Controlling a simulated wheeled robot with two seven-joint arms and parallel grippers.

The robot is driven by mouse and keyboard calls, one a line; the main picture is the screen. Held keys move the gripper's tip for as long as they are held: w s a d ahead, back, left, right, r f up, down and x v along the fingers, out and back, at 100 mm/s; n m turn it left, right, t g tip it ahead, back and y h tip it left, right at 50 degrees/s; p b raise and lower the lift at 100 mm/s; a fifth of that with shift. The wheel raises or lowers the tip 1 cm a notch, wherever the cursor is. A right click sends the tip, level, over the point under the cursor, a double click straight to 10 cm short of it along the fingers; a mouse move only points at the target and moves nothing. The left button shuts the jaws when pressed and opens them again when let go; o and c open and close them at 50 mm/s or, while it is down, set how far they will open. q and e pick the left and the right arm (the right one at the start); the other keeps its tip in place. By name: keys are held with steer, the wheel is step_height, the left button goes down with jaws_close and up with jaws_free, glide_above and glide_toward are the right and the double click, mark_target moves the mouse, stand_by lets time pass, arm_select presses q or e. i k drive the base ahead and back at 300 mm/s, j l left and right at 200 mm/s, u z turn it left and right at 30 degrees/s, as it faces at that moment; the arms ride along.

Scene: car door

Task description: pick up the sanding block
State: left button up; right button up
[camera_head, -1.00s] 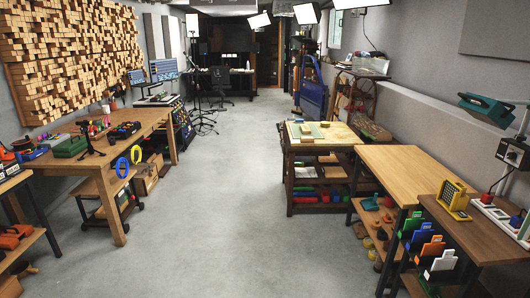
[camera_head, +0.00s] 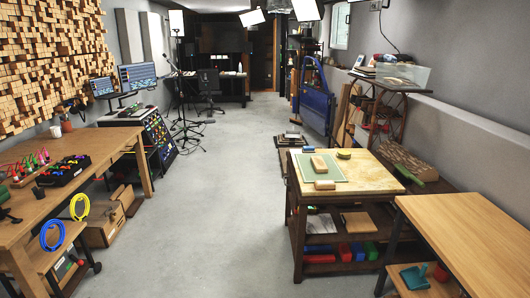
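A wooden workbench (camera_head: 375,181) stands right of the middle of the head view, with a green cutting mat (camera_head: 338,168) on its top. Several small objects lie there. One is a tan block (camera_head: 318,164) on the mat. A small blue-topped block (camera_head: 308,149) lies at the far left of the top. I cannot tell for certain which is the sanding block. Neither of my grippers is in view.
Below the workbench top are shelves with red and blue boxes (camera_head: 319,252). A bare wooden table (camera_head: 474,242) stands at the near right. A long table (camera_head: 75,195) with cables lines the left. The grey floor (camera_head: 215,215) between is clear. A blue car door (camera_head: 317,97) stands farther back.

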mark_target(324, 184)
steer(key=i+z, duration=0.2)
steer(key=i, duration=0.25)
steer(key=i+j+z, duration=0.25)
steer(key=i, duration=0.15)
steer(key=i+j+z, duration=0.2)
steer(key=i, duration=0.25)
steer(key=i+j+z, duration=0.2)
steer(key=i, duration=0.2)
steer(key=i+j+z, duration=0.2)
steer(key=z, duration=0.15)
steer(key=i+j+z, duration=0.45)
steer(key=j+z, duration=0.25)
steer(key=i+j+z, duration=0.15)
steer(key=j+z, duration=0.2)
steer(key=i+j+z, duration=0.1)
steer(key=j+z, duration=0.8)
steer(key=j, duration=0.45)
